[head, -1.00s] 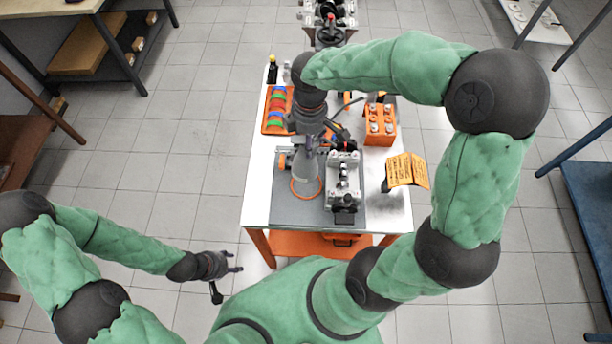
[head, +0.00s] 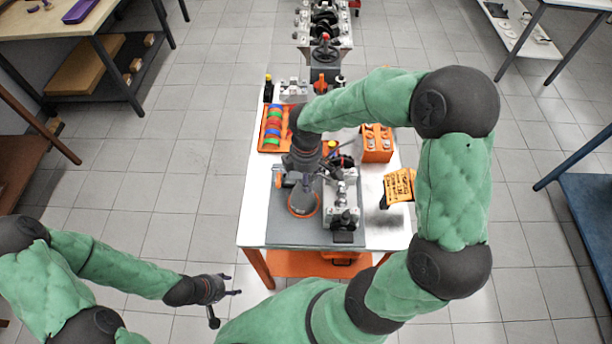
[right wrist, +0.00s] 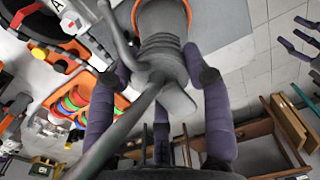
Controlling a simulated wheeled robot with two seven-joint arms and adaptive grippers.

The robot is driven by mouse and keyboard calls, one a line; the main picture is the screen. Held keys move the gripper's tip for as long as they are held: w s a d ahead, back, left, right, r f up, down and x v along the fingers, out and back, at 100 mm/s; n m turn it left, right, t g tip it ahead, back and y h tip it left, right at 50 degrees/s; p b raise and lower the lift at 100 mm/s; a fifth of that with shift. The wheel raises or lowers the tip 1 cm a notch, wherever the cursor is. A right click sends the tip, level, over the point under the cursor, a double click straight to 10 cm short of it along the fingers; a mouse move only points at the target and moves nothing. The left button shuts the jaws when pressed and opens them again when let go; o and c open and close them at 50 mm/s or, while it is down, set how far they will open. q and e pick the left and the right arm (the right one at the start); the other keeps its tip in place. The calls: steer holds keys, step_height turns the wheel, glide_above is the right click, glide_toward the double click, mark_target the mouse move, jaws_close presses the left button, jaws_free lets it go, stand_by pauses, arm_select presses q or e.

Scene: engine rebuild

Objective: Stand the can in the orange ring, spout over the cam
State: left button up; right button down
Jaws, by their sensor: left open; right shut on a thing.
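The grey can (head: 302,202) is upright on the grey mat at the table's front, its base within the orange ring (head: 301,216). Whether it rests fully on the mat I cannot tell. My right gripper (head: 304,174) is shut on the can's upper part; in the right wrist view its purple fingers lie either side of the can (right wrist: 162,45), and the orange ring shows behind it. The spout runs toward the lower left there. The engine head with the cam (head: 343,195) stands just right of the can. My left gripper (head: 230,287) is open and empty, left of the table.
An orange tray of coloured rings (head: 274,129) lies at the table's left. Bottles and metal parts stand at the back. Floor left of the table is clear.

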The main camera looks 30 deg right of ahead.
steer(key=c, duration=0.5)
jaws_free()
step_height(320, 180, up, 12)
steer(key=shift+w+r+p, duration=0.1)
steer(key=shift+w+p, duration=0.05)
steer(key=shift+p, duration=1)
